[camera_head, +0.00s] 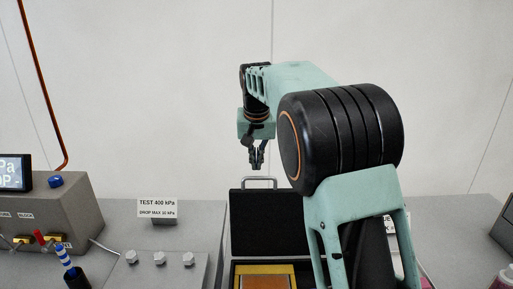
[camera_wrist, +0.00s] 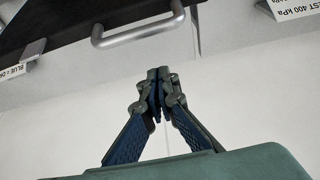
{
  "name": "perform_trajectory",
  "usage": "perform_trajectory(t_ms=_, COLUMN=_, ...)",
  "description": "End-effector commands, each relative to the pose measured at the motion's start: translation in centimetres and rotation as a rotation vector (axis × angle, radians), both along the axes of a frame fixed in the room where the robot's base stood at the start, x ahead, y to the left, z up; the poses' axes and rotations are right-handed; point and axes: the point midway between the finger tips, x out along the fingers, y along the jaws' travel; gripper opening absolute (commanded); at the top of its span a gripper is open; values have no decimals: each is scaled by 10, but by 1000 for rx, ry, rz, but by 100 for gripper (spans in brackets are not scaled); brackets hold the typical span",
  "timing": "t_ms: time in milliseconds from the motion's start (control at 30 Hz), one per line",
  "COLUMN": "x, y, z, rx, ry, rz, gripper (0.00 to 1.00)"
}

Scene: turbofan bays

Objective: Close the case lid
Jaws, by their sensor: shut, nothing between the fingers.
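The case lid (camera_head: 265,222) is a black panel standing open and upright at the back of the case. A metal handle (camera_head: 259,180) is on its top edge. The case base (camera_head: 240,271) lies in front, partly hidden by my arm, with a yellow-framed brown insert. My gripper (camera_head: 257,166) points down just above the handle in the head view, seemingly apart from it. In the wrist view my gripper (camera_wrist: 158,72) has its fingertips together with nothing between them. There the lid (camera_wrist: 70,28) and its handle (camera_wrist: 140,30) show at the upper left, clear of the fingers.
A grey test unit (camera_head: 52,215) with a display stands at the left. A white wall rises behind.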

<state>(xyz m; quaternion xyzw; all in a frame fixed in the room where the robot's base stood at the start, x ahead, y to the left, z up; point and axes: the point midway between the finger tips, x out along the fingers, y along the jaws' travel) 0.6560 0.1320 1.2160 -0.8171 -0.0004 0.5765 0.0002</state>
Motion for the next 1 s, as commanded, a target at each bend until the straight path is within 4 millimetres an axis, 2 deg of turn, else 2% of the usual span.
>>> perform_trajectory(t_ms=200, x=-25, y=0, z=3, rx=0, ry=-2, rz=1, gripper=0)
perform_trajectory(t_ms=400, x=-38, y=0, z=2, rx=-1, ry=-1, rz=1, gripper=0)
perform_trajectory(t_ms=1000, x=-40, y=0, z=1, rx=0, ry=-11, rz=1, gripper=0)
